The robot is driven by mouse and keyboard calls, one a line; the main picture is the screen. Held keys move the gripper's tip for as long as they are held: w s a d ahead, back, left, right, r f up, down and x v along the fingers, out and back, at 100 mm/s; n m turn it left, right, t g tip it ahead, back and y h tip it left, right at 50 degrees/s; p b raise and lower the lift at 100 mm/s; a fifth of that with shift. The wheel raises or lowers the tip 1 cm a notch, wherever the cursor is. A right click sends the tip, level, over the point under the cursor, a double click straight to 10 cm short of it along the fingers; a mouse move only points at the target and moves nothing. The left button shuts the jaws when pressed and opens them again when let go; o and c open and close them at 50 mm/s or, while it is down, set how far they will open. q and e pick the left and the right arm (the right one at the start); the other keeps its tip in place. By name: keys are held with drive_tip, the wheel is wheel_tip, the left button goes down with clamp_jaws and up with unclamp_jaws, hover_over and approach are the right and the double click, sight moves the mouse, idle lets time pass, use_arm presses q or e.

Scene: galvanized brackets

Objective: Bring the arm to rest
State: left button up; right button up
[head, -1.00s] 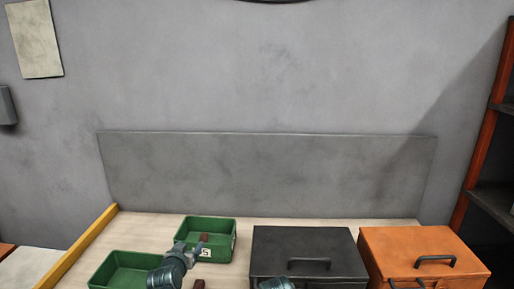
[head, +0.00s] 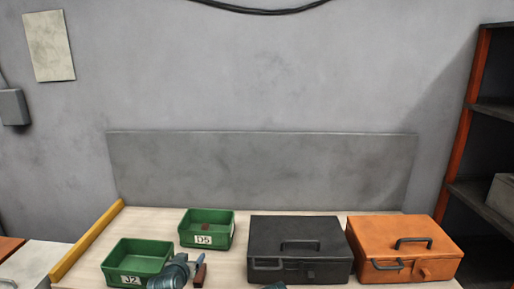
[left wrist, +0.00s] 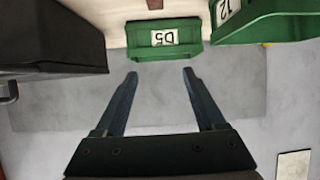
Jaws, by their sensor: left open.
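My left gripper (head: 193,268) is at the bottom of the head view, over the table beside the right end of the front green bin. In the left wrist view the left gripper (left wrist: 160,74) has its two fingers wide apart with nothing between them. That view is upside down, with the green bin D5 (left wrist: 142,39) beyond the fingertips.
Green bins J2 (head: 122,265) and D5 (head: 190,238) stand at the left; D5 holds a reddish-brown piece (head: 206,227). A brown block (head: 199,275) is by my gripper. A black box (head: 265,240) and orange box (head: 375,234) stand right. A yellow strip (head: 88,241) edges the table.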

use_arm(q)
drive_tip(key=s+d+f+m+g+p, duration=0.2)
drive_tip(key=s+d+f+g, duration=0.1)
drive_tip(key=s+d+g, duration=0.3)
drive_tip(key=s+d+f+m+g+p, duration=0.1)
drive_tip(key=s+d+f+g+p, duration=0.25)
drive_tip(key=s+d, duration=0.45)
drive_tip(key=s+g+y, duration=0.1)
drive_tip(key=s+g, duration=0.2)
drive_tip(key=s, duration=0.5)
drive_tip(key=shift+s+d+m+g+y, duration=0.3)
drive_tip(key=shift+s+d+g, duration=0.05)
drive_tip(key=shift+d, duration=0.1)
